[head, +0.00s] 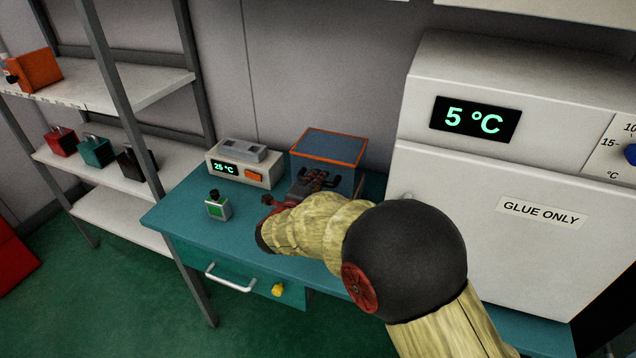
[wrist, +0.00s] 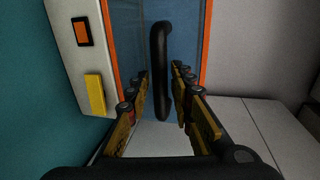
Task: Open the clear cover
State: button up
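The clear cover (head: 330,145) is a see-through bluish box top with an orange rim, at the back of the teal table in the head view. It looks closed. In the wrist view its bluish panel (wrist: 190,25) fills the upper middle, with a black bar handle (wrist: 161,50) on it. My gripper (wrist: 160,80) is open, with its fingers on either side of the handle's line and narrow gaps showing. Whether the fingertips reach past the handle is unclear. In the head view my gripper (head: 318,180) is in front of the cover and hides its lower front.
A white unit reading 25 °C (head: 243,165) with an orange button stands left of the cover. A small box with a green face (head: 218,207) sits on the table (head: 185,215). A large white "GLUE ONLY" cabinet (head: 480,245) stands to the right. Shelves (head: 110,185) are at left.

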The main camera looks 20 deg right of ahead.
grip_shut()
dwell(0.6)
